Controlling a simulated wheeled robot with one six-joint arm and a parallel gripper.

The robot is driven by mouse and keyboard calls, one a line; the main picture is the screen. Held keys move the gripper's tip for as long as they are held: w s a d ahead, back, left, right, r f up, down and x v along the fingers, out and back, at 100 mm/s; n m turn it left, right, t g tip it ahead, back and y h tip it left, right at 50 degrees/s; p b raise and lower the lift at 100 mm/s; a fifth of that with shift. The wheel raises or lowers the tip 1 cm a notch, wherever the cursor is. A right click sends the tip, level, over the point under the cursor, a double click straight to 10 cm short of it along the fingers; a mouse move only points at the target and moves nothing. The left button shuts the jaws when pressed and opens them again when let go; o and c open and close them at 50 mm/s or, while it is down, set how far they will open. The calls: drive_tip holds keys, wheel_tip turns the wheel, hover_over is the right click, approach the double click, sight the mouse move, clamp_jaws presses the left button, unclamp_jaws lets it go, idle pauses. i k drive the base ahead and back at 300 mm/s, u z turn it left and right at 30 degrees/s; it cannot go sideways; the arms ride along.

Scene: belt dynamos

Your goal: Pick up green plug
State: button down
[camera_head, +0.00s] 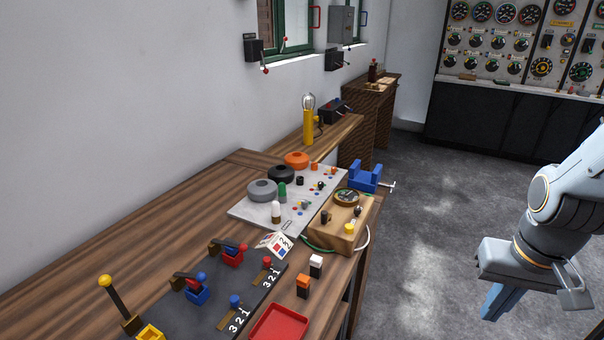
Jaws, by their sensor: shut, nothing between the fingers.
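A small green plug (282,192) stands upright on the light grey panel (250,211) on the wooden bench. It is just right of a grey round knob (262,191) and behind a white-topped plug (276,212). My gripper (490,315) is at the right of the view, over the open floor and off the bench. It points down, shut and empty, well apart from the green plug.
A wooden box (336,228) with a gauge and wires stands right of the panel. A blue clamp (365,178) sits at the bench edge. Lever switches (230,252) and a red tray (278,324) are nearer. The floor (430,230) beside the bench is clear.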

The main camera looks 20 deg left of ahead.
sight(282, 190)
drive_tip(key=u, duration=0.6)
drive_tip(key=i, duration=0.85)
drive_tip(key=z, duration=0.1)
